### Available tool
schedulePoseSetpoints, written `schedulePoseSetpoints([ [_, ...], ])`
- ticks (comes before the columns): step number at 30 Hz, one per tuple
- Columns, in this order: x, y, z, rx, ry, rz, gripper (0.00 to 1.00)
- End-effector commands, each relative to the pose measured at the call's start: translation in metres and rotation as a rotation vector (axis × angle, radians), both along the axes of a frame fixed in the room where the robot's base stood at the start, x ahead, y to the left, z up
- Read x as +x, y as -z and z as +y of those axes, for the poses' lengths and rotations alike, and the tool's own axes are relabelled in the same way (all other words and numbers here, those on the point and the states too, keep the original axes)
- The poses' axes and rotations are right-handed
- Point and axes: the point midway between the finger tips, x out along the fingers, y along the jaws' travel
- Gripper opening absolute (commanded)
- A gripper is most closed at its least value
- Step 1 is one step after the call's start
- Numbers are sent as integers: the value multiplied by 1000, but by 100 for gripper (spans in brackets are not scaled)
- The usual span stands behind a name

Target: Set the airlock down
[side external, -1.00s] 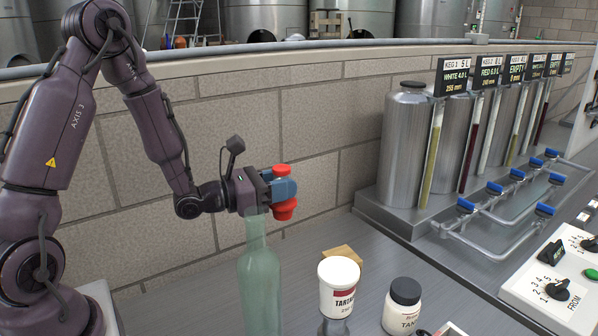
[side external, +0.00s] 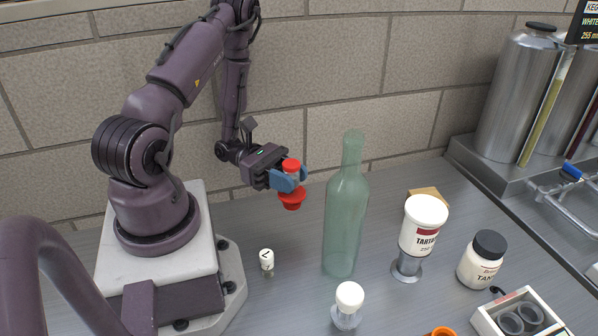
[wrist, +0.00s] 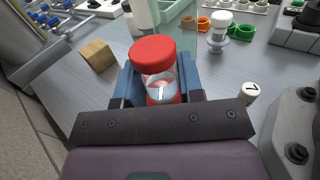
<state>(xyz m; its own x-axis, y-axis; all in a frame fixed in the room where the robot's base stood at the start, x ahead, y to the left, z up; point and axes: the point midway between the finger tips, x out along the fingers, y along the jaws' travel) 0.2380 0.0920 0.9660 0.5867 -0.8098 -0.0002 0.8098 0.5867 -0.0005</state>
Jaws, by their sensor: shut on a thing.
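The airlock has a red cap (side external: 291,165), a clear middle and a wider red lower part (side external: 292,200). My gripper (side external: 288,182) is shut on its middle, with blue fingers on either side. The airlock is roughly upright and appears held above the grey bench, left of the green glass bottle (side external: 346,225) in the side view. In the wrist view, the airlock's red cap (wrist: 153,50) is close to the camera, and my gripper's fingers (wrist: 160,85) flank its clear body. The lower part is partly hidden there.
A tartaric tub (side external: 424,225) and a dark-lidded jar (side external: 482,260) stand right of the bottle. A small white-topped piece (side external: 348,300) is in front. A white numbered piece (side external: 266,260) stands near my base. A wooden block (wrist: 97,56) lies on the bench. Bare bench shows below my gripper.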

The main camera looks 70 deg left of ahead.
Motion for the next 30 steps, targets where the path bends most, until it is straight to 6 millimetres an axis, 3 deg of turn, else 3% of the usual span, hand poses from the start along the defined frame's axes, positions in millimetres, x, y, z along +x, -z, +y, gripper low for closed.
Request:
schedulePoseSetpoints([
  [15, 0, 53, 0, 0, -3, 1, 11],
  [30, 1, 62, 0, 1, -3, 0, 11],
])
